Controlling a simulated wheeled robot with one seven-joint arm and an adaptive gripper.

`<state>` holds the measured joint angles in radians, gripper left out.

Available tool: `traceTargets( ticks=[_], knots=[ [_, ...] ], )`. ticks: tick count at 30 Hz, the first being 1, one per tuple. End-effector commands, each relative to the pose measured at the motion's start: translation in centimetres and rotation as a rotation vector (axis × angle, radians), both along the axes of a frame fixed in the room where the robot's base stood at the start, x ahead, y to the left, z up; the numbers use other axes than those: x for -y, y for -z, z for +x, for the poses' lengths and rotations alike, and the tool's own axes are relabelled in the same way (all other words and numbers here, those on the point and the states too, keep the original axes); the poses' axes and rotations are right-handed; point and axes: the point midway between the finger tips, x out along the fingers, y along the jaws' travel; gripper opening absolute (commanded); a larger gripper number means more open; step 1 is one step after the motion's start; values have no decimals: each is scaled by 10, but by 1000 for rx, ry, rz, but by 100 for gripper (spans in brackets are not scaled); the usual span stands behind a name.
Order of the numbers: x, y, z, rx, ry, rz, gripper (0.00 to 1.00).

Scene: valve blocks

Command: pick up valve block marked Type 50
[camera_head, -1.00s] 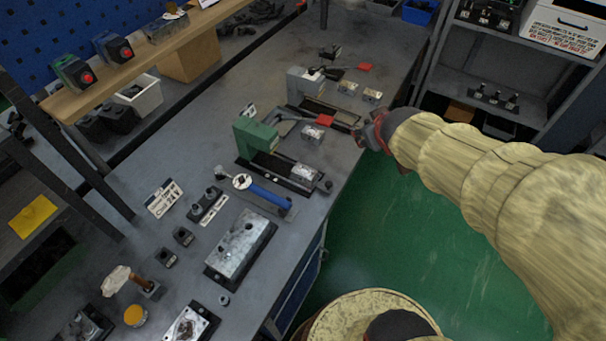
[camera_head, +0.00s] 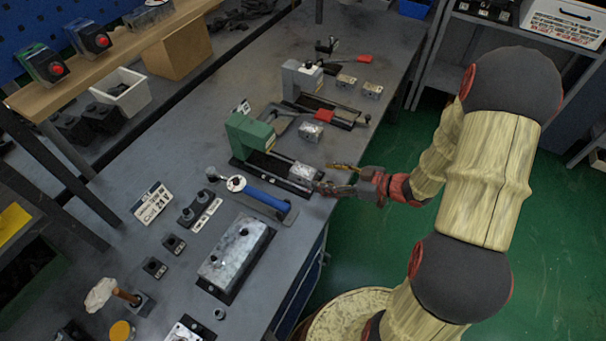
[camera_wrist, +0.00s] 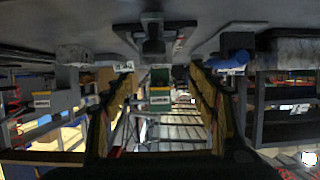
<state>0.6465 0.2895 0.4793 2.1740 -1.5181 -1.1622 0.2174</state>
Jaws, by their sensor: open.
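Several small silver valve blocks are on the bench in the head view. One (camera_head: 304,172) sits at the near end of the green vise fixture (camera_head: 250,138). Another (camera_head: 311,131) stands on the bench just beyond it. Two more, a left one (camera_head: 346,82) and a right one (camera_head: 372,90), stand farther back. Their markings are too small to read, so I cannot tell which is Type 50. My gripper (camera_head: 338,177) is open and empty at the bench's front edge, beside the fixture's near end. In the wrist view, its fingers (camera_wrist: 165,98) are spread, with a grey block (camera_wrist: 75,55) to the left.
A blue-handled tool (camera_head: 265,195) and a large metal block (camera_head: 236,252) lie nearer.

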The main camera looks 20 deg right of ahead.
Motion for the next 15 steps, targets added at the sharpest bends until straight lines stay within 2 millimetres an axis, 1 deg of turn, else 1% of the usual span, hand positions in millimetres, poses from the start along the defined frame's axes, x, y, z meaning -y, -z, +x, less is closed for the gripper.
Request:
traceTargets(
  ticks=[1, 8, 12, 15],
  knots=[
    [-5, 4, 4, 0, -4, -1, 59],
    [-19, 13, 21, 0, -2, -3, 59],
    [-31, 20, 37, 1, -3, -3, 59],
    [-38, 24, 44, -1, 0, -3, 59]
  ],
)
